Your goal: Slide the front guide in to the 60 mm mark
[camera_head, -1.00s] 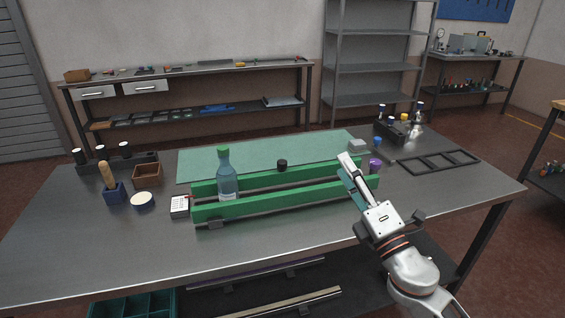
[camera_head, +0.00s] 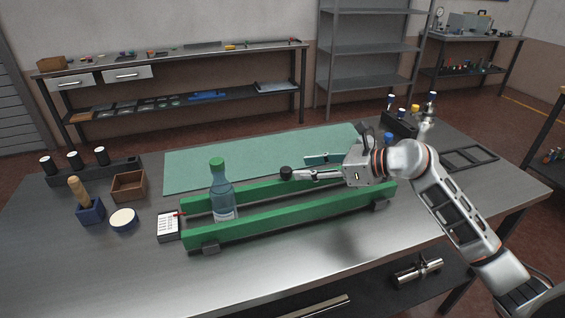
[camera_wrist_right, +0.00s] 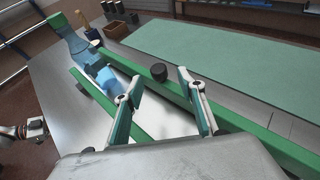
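The front guide is the near green rail (camera_head: 290,219), running lengthwise on the bench; it also shows in the right wrist view (camera_wrist_right: 110,102). The back green rail (camera_head: 255,189) is roughly parallel behind it. A clear blue bottle with a green cap (camera_head: 222,195) stands upright between the rails at their left end. A black knob (camera_head: 286,173) is at the back rail. My right gripper (camera_head: 303,168) is open above the rails, its fingers (camera_wrist_right: 160,78) pointing toward the knob, with nothing visible between them. A white scale card (camera_head: 168,227) with a red pointer is at the left end; its marks are unreadable.
A green mat (camera_head: 225,164) lies behind the rails. A wooden box (camera_head: 128,186), a blue holder with a brush (camera_head: 90,210) and a round white-topped tin (camera_head: 123,220) stand at left. A black frame tray (camera_head: 470,157) lies at right. The front bench strip is clear.

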